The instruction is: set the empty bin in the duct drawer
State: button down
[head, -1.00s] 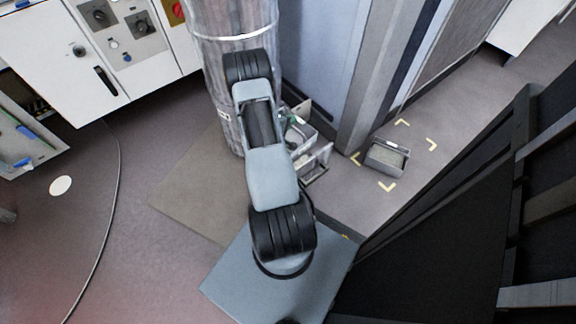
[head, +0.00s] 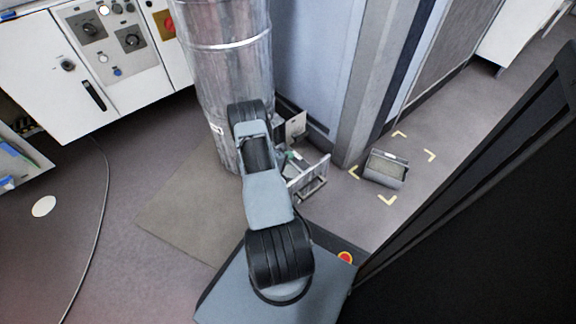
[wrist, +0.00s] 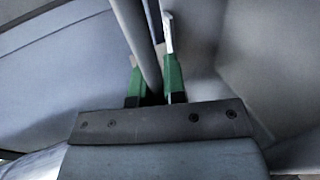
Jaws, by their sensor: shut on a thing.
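My gripper (wrist: 154,88) has green fingers shut on a thin grey wall or bar (wrist: 146,50), which looks like the rim of the empty bin. In the head view the held bin (head: 297,164) is a small grey shape at the duct's foot, mostly hidden by my arm. The duct drawer (head: 311,182) stands out from the duct there, its front panel with a bar handle facing lower right. The bin is at or inside the drawer; I cannot tell whether it rests on the drawer's floor. The silver duct (head: 228,70) rises behind.
Another grey bin (head: 386,168) with a greyish fill sits between yellow corner marks on the floor to the right. A small grey panel (head: 294,127) stands beside the duct. White control cabinets (head: 50,75) are at upper left. A dark structure fills the lower right.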

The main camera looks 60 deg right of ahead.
jog(key=b, duration=0.2)
send_over(288, 172)
notch_tip(288, 172, down, 4)
jog(key=shift+d+f, duration=0.1)
jog(key=shift+f, duration=0.1)
jog(key=c, duration=1.2)
grip_release()
